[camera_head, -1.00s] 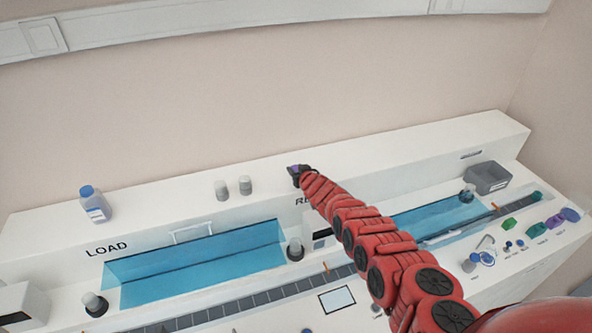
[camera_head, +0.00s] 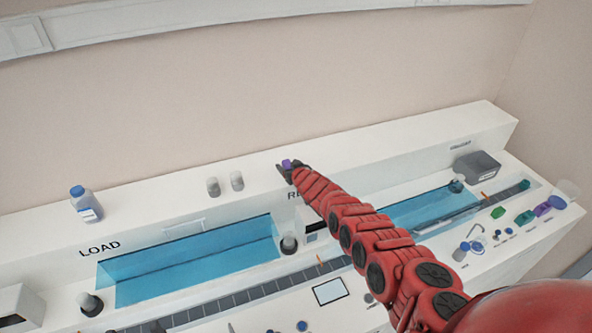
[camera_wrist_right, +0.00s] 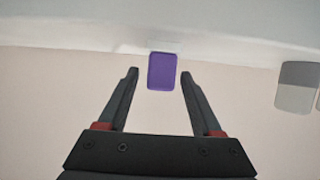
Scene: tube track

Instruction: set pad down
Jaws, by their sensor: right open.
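The purple pad (camera_head: 287,162) is on the white raised ledge at the back, at the tip of my right arm in the head view. My right gripper (camera_head: 286,168) is at the pad. In the right wrist view the purple pad (camera_wrist_right: 162,72) shows between the two dark fingertips of my right gripper (camera_wrist_right: 159,75). The fingers are open, with a gap on both sides of the pad. My left gripper is not in view.
Two grey-capped vials (camera_head: 225,184) and a blue-capped bottle (camera_head: 85,204) stand on the ledge (camera_head: 150,205) to the left. Blue troughs (camera_head: 190,262) lie in front. A dark grey box (camera_head: 477,165) is at the right. The wall rises behind the ledge.

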